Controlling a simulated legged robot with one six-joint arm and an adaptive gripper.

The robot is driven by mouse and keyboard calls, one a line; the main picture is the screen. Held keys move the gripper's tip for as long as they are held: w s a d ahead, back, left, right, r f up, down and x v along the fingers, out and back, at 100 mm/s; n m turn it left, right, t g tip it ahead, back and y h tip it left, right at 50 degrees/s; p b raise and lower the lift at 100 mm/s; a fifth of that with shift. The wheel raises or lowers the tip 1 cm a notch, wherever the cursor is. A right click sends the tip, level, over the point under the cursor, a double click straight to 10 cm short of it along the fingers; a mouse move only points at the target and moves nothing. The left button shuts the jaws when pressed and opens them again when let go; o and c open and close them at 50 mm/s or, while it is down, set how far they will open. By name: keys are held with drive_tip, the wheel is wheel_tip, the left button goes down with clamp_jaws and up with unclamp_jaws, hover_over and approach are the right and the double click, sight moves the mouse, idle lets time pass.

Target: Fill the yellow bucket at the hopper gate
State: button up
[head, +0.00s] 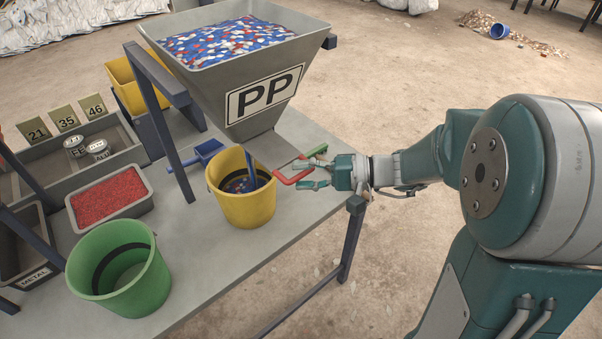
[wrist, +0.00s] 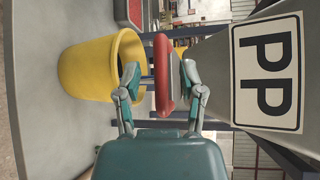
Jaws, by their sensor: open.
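The yellow bucket (head: 243,210) stands upright on the table below the grey PP hopper (head: 200,95). Mixed blue, white and red flakes (head: 238,184) show low inside it, and a slim dark blue shape slants into its mouth. A red gate handle (head: 288,179) sticks out to the right of the bucket, below the hopper. My gripper (head: 314,174) is open at this handle. In the wrist view the red handle (wrist: 163,75) lies between the spread fingers, with gaps on both sides. The bucket (wrist: 85,70) is left of the fingers there. The gate itself is hidden.
The hopper holds flakes (head: 225,40). A green bucket (head: 118,270), a tray of red granules (head: 108,198) and a blue scoop (head: 195,154) are on the table. A second yellow bucket (head: 127,88) stands behind the hopper leg (head: 168,135). The table's front edge is bare.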

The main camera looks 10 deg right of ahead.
sight(284, 159)
drive_tip(key=shift+a, duration=0.3)
drive_tip(key=shift+w, duration=0.1)
clamp_jaws()
drive_tip(key=w+a, duration=0.1)
drive_tip(key=w, duration=0.1)
drive_tip(key=w+a, duration=0.1)
drive_tip(key=w, duration=0.1)
drive_tip(key=shift+a+f, duration=0.15)
drive_tip(key=shift+a, duration=0.2)
drive_tip(key=shift+c, duration=0.3)
unclamp_jaws()
drive_tip(key=shift+o, duration=0.3)
drive_tip(key=shift+w+a, duration=0.1)
